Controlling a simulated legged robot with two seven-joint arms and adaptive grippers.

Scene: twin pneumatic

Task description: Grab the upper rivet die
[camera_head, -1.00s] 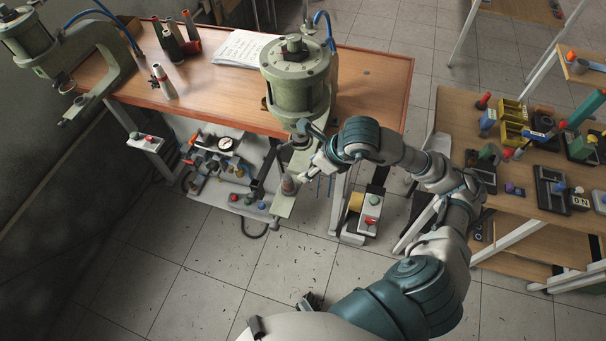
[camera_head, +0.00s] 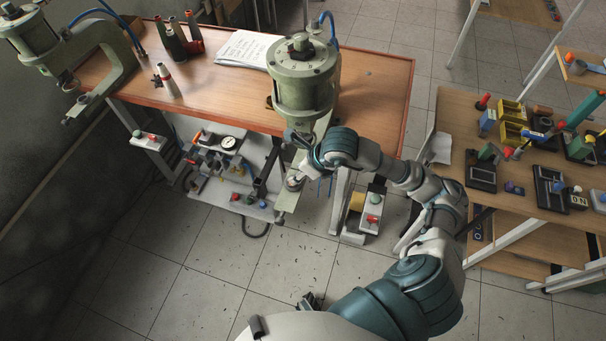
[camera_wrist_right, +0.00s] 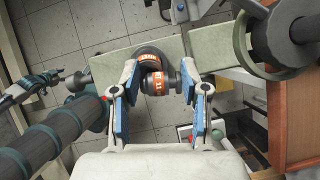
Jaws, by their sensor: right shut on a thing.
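The near green pneumatic press (camera_head: 303,85) stands at the table's front edge, its lower arm (camera_head: 288,203) reaching below. My right gripper (camera_head: 301,147) is up under the press's cylinder, its fingers largely hidden in the head view. In the right wrist view my right gripper (camera_wrist_right: 158,80) has blue-padded fingers on both sides of a dark rivet die (camera_wrist_right: 153,60) with orange, lettered bands. It is shut on this die, which appears to be the upper one. A small die (camera_head: 294,182) sits on the press's lower arm.
A second green press (camera_head: 100,55) stands at the left. The wooden table (camera_head: 370,110) holds papers (camera_head: 245,48) and several bottles. A control box (camera_head: 373,205) with red and green buttons sits below right. A side table (camera_head: 450,115) with parts stands at the right.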

